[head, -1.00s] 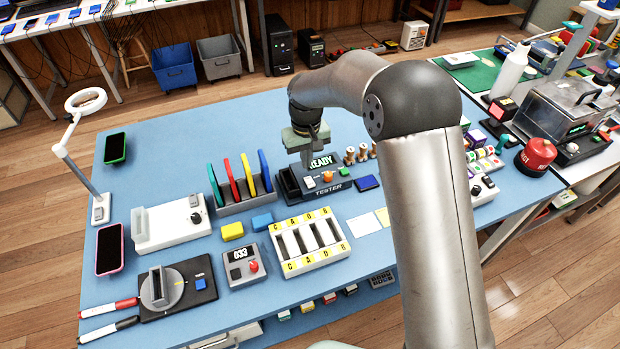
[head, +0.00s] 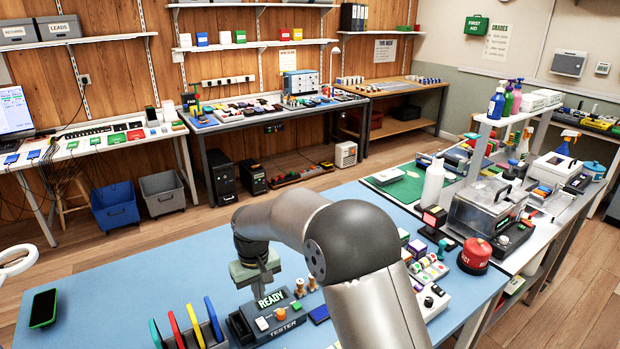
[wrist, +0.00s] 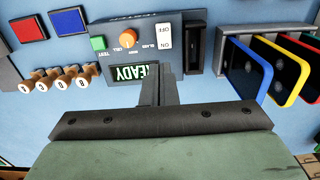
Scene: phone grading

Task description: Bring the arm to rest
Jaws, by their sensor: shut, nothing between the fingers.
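My gripper (head: 262,286) hangs over the blue bench, just above and behind the tester (head: 276,318), whose screen reads READY. In the wrist view my gripper (wrist: 158,92) has its fingers together, with nothing between them, and they overlap the lower edge of the tester (wrist: 190,60). I cannot tell the exact gap between the fingertips and the tester. My arm reaches in from the lower right of the head view and bends at a grey elbow.
Phones in coloured cases (wrist: 248,75) stand in a rack beside the tester. Wooden pegs (wrist: 62,78) and red and blue squares lie on its other side. A green-edged phone (head: 43,308) lies at the left. A red container (head: 475,255) stands at the right.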

